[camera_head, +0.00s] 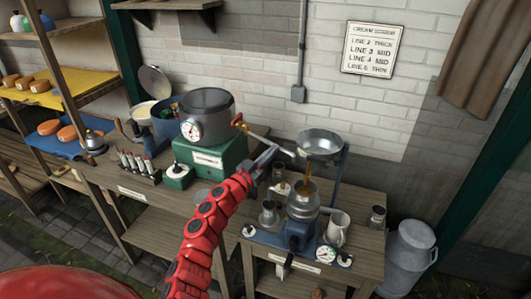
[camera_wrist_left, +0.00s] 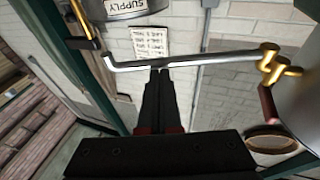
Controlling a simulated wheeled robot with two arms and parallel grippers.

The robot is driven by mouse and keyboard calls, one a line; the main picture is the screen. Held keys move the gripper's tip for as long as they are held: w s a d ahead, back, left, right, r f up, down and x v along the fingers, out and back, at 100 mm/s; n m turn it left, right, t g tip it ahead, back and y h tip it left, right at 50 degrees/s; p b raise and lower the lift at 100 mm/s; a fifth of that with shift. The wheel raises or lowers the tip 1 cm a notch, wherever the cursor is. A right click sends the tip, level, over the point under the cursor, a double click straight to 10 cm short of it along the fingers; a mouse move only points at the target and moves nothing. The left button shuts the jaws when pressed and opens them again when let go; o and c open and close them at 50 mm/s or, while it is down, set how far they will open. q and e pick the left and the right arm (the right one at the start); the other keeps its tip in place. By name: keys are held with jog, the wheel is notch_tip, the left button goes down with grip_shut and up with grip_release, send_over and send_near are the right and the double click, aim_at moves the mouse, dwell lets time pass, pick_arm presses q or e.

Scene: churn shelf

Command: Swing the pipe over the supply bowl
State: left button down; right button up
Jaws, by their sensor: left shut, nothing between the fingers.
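The pipe (camera_head: 257,136) is a thin metal tube running from a brass joint on the grey vat (camera_head: 208,116) toward the supply bowl (camera_head: 320,145). Its free end shows close to the bowl's left rim; I cannot tell whether it is over the bowl. In the left wrist view the pipe (camera_wrist_left: 205,60) crosses the picture, with the bowl (camera_wrist_left: 130,10), labelled SUPPLY, near its bent end. My left gripper (camera_head: 270,153) is shut and empty. Its fingertips (camera_wrist_left: 160,72) are right at the pipe's middle; contact is unclear. My right gripper is out of view.
Below the bowl stands a separator machine (camera_head: 301,205) with a blue base. A cream jug (camera_head: 337,227) and metal cups are close to it. A rack of vials (camera_head: 137,167) is at the left of the bench. A large milk can (camera_head: 408,255) stands at the right.

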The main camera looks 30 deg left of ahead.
pick_arm(q)
jog(key=w+y, duration=0.1)
jog(key=d+n+y+b, duration=0.1)
jog(key=w+n+y+b, duration=0.1)
jog(key=shift+w+d+f+t+y, duration=0.2)
jog(key=shift+w+d+t+y, duration=0.1)
jog(key=shift+w+d, duration=0.05)
jog(key=shift+w+n+y+b, duration=0.4)
jog(key=shift+n+y+b, duration=0.1)
jog(key=shift+y+b, duration=0.45)
jog(key=w+n+g+y+b, duration=0.1)
jog(key=w+n+y+b, duration=0.2)
jog(key=b, duration=1.3)
jog(key=w+y, duration=0.3)
jog(key=w, duration=0.1)
jog(key=shift+d+r+n+y, duration=0.15)
jog(key=shift+r+n+y, duration=0.1)
jog(key=shift+n+y, duration=0.15)
